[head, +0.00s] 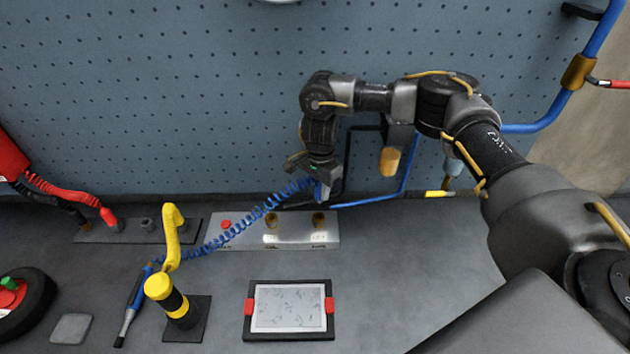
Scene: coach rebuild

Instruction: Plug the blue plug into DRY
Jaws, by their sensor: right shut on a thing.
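My right gripper (318,172) is shut on the blue plug (322,190). The plug hangs from the fingers above the back right part of a silver socket panel (296,240). A coiled blue cord (238,227) runs from the plug down to the left. The panel has two brass sockets, one in the middle (271,219) and one at the right (319,219), and a red fitting (226,224) at its left. The labels are too small to read, so I cannot tell which socket is DRY. My left gripper is not in view.
A yellow post (178,302) and a yellow hooked piece (172,236) stand left of the panel. A blue tool (135,298) lies beside them. A framed screen (290,307) lies in front. A blue pipe (375,198) runs behind, along the pegboard (190,90).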

